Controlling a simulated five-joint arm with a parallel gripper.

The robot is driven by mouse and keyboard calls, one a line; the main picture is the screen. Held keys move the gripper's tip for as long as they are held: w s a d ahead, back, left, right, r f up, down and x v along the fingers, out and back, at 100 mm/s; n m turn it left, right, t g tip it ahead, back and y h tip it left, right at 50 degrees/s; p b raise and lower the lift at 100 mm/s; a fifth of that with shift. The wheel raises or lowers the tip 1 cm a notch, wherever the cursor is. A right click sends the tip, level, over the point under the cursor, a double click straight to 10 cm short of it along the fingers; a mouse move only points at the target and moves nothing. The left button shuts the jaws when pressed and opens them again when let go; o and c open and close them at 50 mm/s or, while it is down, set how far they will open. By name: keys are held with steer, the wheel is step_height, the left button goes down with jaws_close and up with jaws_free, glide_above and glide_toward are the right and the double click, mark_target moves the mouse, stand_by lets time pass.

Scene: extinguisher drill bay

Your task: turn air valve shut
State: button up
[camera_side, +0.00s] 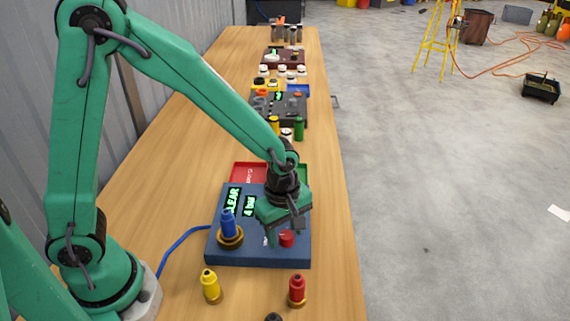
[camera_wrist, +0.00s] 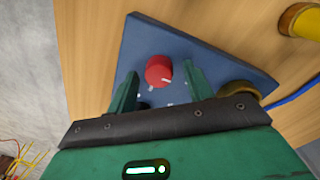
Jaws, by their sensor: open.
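The red knob (camera_side: 287,239), which looks like the air valve, sits near the front right of the blue panel (camera_side: 250,257). The wrist view shows the knob (camera_wrist: 158,70) with a white mark on its lower right part and small white marks on the panel around it. My gripper (camera_side: 284,232) is over the panel, pointing down close to the knob. In the wrist view my gripper (camera_wrist: 160,84) is open, with its green fingers on either side of the knob's near side and gaps to both. The panel displays (camera_side: 241,202) read "CLEAR" and "4 bar".
A blue bottle (camera_side: 228,224) stands in a brass ring on the panel's left. A yellow bottle (camera_side: 210,286) and a red bottle (camera_side: 297,290) stand in front. A red tray (camera_side: 249,172) and a dark box (camera_side: 289,106) lie behind. A blue hose (camera_side: 180,245) runs left.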

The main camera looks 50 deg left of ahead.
mark_target(283, 234)
steer(key=shift+r, duration=0.2)
steer(key=shift+s+r, duration=0.2)
steer(key=shift+r, duration=3.55)
steer(key=shift+a, duration=0.1)
steer(key=s+a+r+m+t, duration=0.5)
steer(key=s+a+r+m, duration=0.6)
steer(key=m, duration=0.5)
steer(key=shift+s+a+r, duration=0.35)
steer(key=shift+a+r, duration=0.25)
steer(key=shift+a, duration=0.05)
